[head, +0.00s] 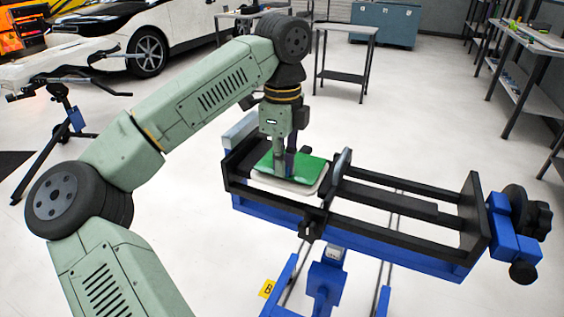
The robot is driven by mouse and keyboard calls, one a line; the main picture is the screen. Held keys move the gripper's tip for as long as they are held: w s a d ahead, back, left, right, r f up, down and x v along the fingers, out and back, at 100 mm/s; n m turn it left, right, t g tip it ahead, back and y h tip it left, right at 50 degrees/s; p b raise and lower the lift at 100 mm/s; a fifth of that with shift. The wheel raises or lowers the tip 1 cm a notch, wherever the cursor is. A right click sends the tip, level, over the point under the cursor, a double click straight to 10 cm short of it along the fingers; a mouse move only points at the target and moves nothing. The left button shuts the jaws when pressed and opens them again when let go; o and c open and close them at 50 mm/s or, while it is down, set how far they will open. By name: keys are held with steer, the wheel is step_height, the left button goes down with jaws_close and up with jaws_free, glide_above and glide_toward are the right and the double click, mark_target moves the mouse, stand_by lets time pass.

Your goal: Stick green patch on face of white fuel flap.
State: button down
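The green patch (311,167) lies over the white fuel flap (300,188), which sits flat between the black jaws of a clamp stand. The white rim of the flap shows along its near and right edges. Whether the patch touches the flap's face all over cannot be told. My gripper (285,172) points straight down with its fingertips at the middle of the patch. The fingers look close together, but whether they are shut, or press or hold the patch, cannot be made out. My gripper hides part of the patch's middle and far edge.
The black and blue clamp stand (400,238) has raised rails and a knob (540,216) at right. A small table (344,77), a white car (150,35) and shelves stand farther back.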

steer(key=shift+f+b, duration=0.6)
steer(key=shift+f, duration=0.1)
stand_by(0.9)
stand_by(0.4)
steer(key=c, duration=1.7)
jaws_free()
step_height(320, 180, up, 12)
steer(key=shift+w, duration=0.1)
